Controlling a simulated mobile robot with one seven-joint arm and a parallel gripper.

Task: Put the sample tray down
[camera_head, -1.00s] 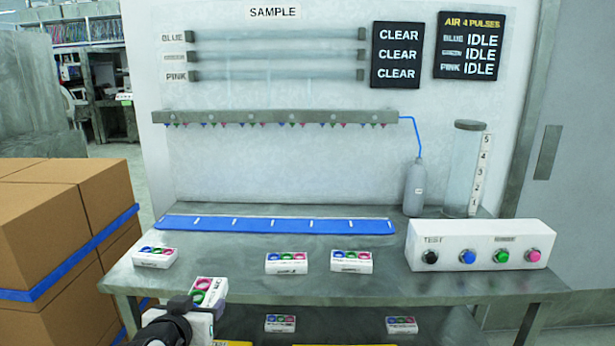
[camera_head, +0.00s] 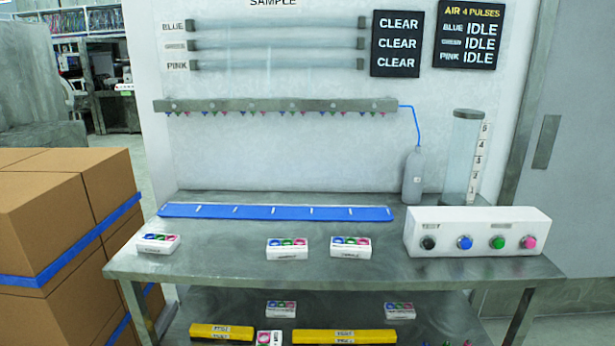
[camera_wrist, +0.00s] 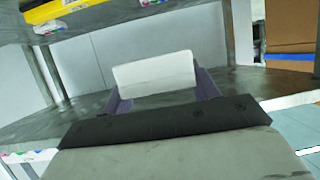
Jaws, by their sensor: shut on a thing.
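In the wrist view my gripper (camera_wrist: 158,86) is shut on a plain white block, the sample tray (camera_wrist: 154,72), with a purple-grey finger at each side. Its coloured wells do not show from here. A grey metal surface lies behind and around it; I cannot tell whether the tray touches it. My gripper is not seen in the head view.
The bench top (camera_head: 345,271) carries several small white trays, a blue strip (camera_head: 275,212) and a button box (camera_head: 478,233). Below are two yellow bars (camera_head: 345,336) with a white tray (camera_head: 270,338) between them. Cartons (camera_head: 60,230) stand left.

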